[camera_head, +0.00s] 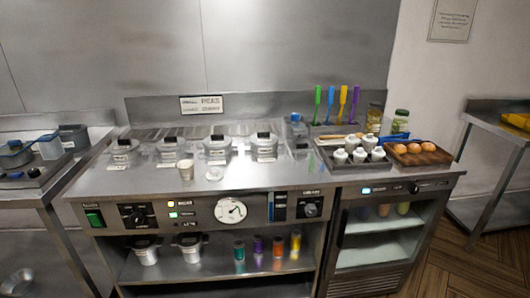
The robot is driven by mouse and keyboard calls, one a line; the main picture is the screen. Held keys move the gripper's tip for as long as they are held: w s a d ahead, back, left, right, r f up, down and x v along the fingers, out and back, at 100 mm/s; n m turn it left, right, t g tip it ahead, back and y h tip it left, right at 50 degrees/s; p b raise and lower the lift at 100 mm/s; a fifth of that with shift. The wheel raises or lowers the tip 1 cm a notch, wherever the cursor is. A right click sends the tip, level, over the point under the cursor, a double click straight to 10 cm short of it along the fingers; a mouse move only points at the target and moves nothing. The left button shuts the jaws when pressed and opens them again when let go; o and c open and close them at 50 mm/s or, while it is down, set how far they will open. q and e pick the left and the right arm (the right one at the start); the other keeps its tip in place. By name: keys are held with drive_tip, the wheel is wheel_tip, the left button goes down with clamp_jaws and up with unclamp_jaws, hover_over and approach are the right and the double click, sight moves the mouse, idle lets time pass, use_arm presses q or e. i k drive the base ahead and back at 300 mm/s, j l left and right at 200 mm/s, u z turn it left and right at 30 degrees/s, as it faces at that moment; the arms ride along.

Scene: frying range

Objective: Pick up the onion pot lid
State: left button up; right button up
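Several lidded pots sit in a row in the counter's back wells, each with a pale lid and a dark knob or tag on top. They are the far left pot lid (123,147), the second pot lid (170,150), the third pot lid (217,144) and the right pot lid (264,144). All look closed. Their labels are too small to read, so I cannot tell which is the onion pot. Neither of my grippers is in view.
A paper cup (186,169) and a small white item (214,174) stand in front of the pots. To the right are a tray of white shakers (359,155), a wooden egg tray (433,157) and upright coloured-handled tools (342,102). The counter's front strip (290,180) is mostly clear.

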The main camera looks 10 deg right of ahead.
sight(261, 138)
drive_tip(key=i+l+u, duration=0.15)
drive_tip(key=l+u, duration=0.25)
drive_tip(key=l, duration=0.55)
drive_tip(key=l+u, duration=0.4)
drive_tip(key=l, duration=0.6)
drive_tip(key=i, duration=0.05)
